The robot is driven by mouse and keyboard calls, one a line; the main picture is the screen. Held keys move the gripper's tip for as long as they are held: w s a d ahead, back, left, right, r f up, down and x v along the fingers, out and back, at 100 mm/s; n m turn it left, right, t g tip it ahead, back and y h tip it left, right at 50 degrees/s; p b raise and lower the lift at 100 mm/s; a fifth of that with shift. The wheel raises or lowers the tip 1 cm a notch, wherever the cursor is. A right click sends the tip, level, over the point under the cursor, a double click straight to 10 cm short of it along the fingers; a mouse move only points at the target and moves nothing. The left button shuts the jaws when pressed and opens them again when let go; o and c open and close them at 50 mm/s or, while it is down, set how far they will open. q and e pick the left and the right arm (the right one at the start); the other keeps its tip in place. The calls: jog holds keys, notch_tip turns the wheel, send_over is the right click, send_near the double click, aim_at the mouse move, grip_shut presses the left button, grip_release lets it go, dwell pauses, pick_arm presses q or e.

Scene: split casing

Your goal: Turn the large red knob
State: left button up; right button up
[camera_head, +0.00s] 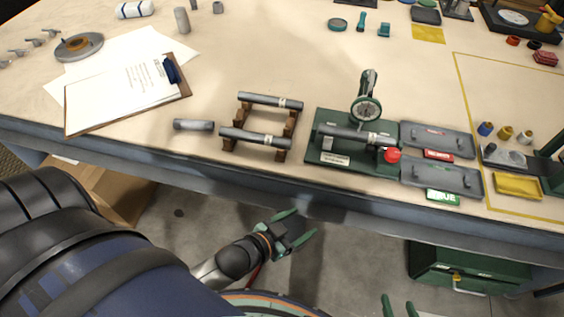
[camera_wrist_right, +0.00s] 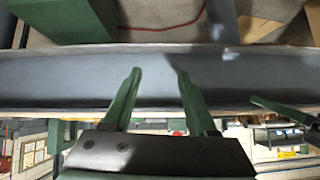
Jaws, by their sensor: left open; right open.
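The large red knob (camera_head: 392,155) sits at the right front of a green gauge fixture (camera_head: 345,172) on the bench. A dial gauge (camera_head: 367,109) stands above a grey cylinder (camera_head: 350,134) lying across that fixture. My left gripper (camera_head: 304,224) is open and empty, in front of the bench edge and left of the knob. My right gripper (camera_head: 398,303) shows only its green fingertips at the bottom of the head view, well short of the knob. In the right wrist view its fingers (camera_wrist_right: 159,76) are apart with nothing between them; the knob is not visible there.
Grey trays (camera_head: 438,139) with red and green labels stand right of the fixture. A brown rack (camera_head: 262,122) with grey cylinders and a loose cylinder (camera_head: 193,125) lie left of it. The bench's front edge (camera_head: 270,170) lies between my grippers and the fixture. A green cabinet (camera_head: 465,268) stands below.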

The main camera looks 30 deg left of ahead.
pick_arm(q)
jog(key=s, duration=0.1)
jog(key=s+a+f, duration=0.1)
jog(key=s+g, duration=0.1)
jog(key=shift+a+f+n+y, duration=0.3)
jog(key=shift+a+f+n, duration=0.05)
jog(key=shift+f+n, duration=0.05)
pick_arm(e)
jog(key=shift+s+a+r, duration=0.15)
jog(key=shift+a, duration=0.2)
pick_arm(q)
jog(key=shift+n+g, duration=0.5)
jog(key=shift+g, duration=0.3)
jog(key=s, duration=0.1)
jog(key=s+f, duration=0.1)
jog(key=s+a+f, duration=0.1)
jog(key=s, duration=0.1)
jog(key=shift+f+p, duration=0.1)
jog(key=shift+p, duration=0.2)
pick_arm(e)
jog(key=shift+m+h, duration=0.3)
jog(key=shift+h, duration=0.1)
jog(key=d, duration=0.1)
jog(key=s+d+f, duration=0.1)
jog(key=d+f, duration=0.1)
jog(key=shift+s+f, duration=0.15)
jog(key=shift+s, duration=0.1)
pick_arm(q)
jog(key=shift+a, duration=0.1)
